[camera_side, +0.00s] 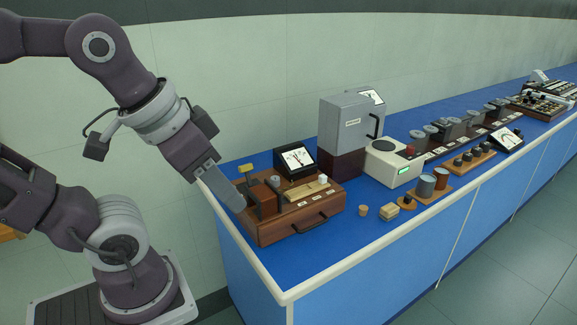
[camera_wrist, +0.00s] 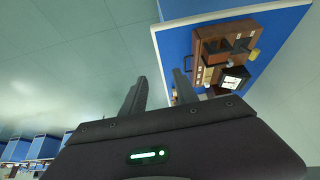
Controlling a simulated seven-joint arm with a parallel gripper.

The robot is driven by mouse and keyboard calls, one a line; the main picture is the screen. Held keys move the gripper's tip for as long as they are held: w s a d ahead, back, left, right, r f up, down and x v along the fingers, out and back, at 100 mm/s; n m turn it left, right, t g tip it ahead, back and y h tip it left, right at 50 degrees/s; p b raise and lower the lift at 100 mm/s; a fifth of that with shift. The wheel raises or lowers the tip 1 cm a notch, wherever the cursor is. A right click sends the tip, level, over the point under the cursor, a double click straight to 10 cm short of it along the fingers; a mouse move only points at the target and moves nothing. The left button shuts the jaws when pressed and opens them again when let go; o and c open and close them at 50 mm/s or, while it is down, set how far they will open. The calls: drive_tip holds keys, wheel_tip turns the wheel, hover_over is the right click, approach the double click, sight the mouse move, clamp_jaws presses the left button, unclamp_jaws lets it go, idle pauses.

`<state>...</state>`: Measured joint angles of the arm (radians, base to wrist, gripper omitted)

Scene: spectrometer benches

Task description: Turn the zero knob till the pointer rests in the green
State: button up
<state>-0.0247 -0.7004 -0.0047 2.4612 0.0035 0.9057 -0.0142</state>
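A wooden instrument box (camera_side: 300,226) stands at the near left end of the blue bench. It bears a black-framed meter (camera_side: 297,158) with a white dial and dark pointer. The dial is too small to show the green or where the pointer rests. A white knob (camera_side: 323,179) and a grey knob (camera_side: 275,181) show on the box; I cannot tell which is the zero knob. My gripper (camera_side: 235,198) is at the box's left end, apart from both knobs. In the wrist view my gripper (camera_wrist: 160,90) is open and empty, with the box (camera_wrist: 212,36) and meter (camera_wrist: 231,83) to the right.
A tall grey instrument (camera_side: 346,125) and a white one with a green display (camera_side: 393,164) stand to the right. A small cork-like piece (camera_side: 363,210) and a wooden block (camera_side: 390,211) lie near the front. Bare blue bench top (camera_side: 335,232) lies before the box.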

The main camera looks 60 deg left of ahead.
drive_tip(key=w+a+r+n+g+y, duration=0.1)
drive_tip(key=w+a+n, duration=0.1)
drive_tip(key=w, duration=0.3)
drive_tip(key=w+a+r+n+g, duration=0.1)
drive_tip(key=w+a, duration=0.2)
drive_tip(key=w, duration=0.2)
drive_tip(key=n+g+h, duration=0.1)
drive_tip(key=n+g, duration=0.2)
drive_tip(key=n, duration=0.4)
hover_over(275, 177)
wheel_tip(275, 177, down, 15)
drive_tip(key=shift+d+f, duration=0.1)
wheel_tip(275, 177, down, 7)
drive_tip(key=shift+f, duration=0.1)
clamp_jaws()
